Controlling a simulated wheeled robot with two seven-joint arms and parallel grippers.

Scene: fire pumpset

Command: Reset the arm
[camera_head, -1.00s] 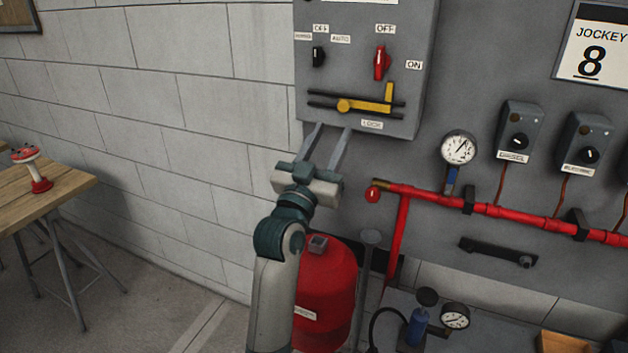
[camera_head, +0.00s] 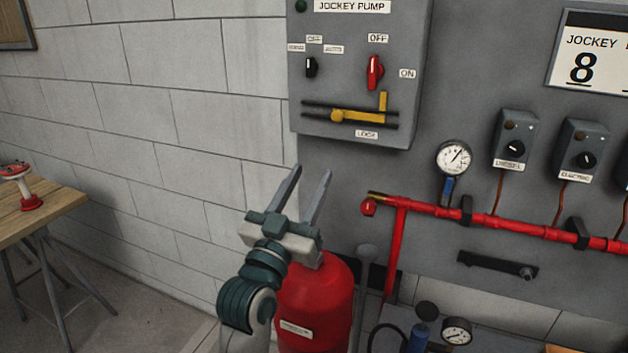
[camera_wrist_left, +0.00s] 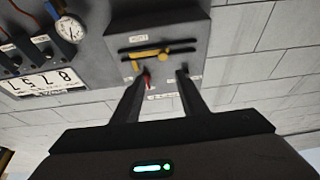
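My left gripper (camera_head: 306,194) is open and empty in the head view. Its two grey fingers point up, below the grey jockey pump control box (camera_head: 350,75) and apart from it. The fingers also show open in the left wrist view (camera_wrist_left: 159,84), with the box (camera_wrist_left: 158,28) beyond them. The box carries a red switch (camera_head: 374,72), a small black switch (camera_head: 311,67) and a yellow latch bar (camera_head: 360,116) on dark rails. My right gripper is not in view.
A red tank (camera_head: 318,305) stands behind and below my left gripper. A red pipe (camera_head: 490,222) and a pressure gauge (camera_head: 454,158) are on the panel at right. A wooden table (camera_head: 50,212) stands at left.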

